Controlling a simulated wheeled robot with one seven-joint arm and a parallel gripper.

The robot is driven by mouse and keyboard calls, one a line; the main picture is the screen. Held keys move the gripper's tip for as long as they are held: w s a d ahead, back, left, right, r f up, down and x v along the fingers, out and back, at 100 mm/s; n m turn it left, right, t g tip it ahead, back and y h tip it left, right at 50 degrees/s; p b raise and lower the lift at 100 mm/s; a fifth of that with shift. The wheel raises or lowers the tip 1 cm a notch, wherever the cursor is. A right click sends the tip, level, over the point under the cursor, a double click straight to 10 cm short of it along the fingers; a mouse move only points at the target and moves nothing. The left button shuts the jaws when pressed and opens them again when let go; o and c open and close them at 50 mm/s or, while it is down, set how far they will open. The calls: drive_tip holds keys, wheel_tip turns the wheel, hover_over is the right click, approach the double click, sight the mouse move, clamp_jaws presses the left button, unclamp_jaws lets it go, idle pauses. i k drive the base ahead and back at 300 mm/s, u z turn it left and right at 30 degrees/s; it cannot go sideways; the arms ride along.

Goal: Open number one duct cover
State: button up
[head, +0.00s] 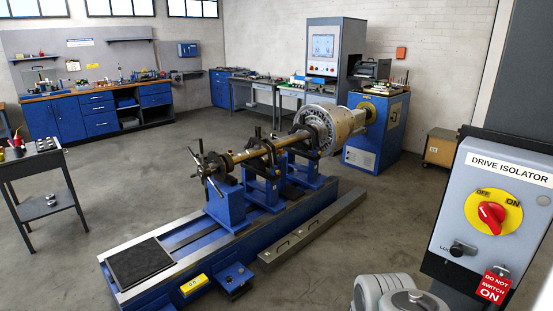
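A long grey metal duct strip (330,212) lies along the floor on the right side of the blue balancing machine. It seems to be made of flat covers with small dark handles. The near cover (285,244) lies flat, and its handle shows on top. A second handle (317,222) sits farther along the strip. No number can be read on any cover, so I cannot tell which is number one. My gripper is not in view. Only rounded pale grey parts of my own arm show at the bottom right.
The blue machine bed (185,255) carries a rotor shaft (250,152) with a bladed disc (318,125). A drive isolator box (495,205) with a red knob and a red tag stands close at the right. Grey floor (365,235) right of the strip is clear.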

sight(271, 253)
drive_tip(key=i, duration=3.5)
drive_tip(key=u, duration=1.9)
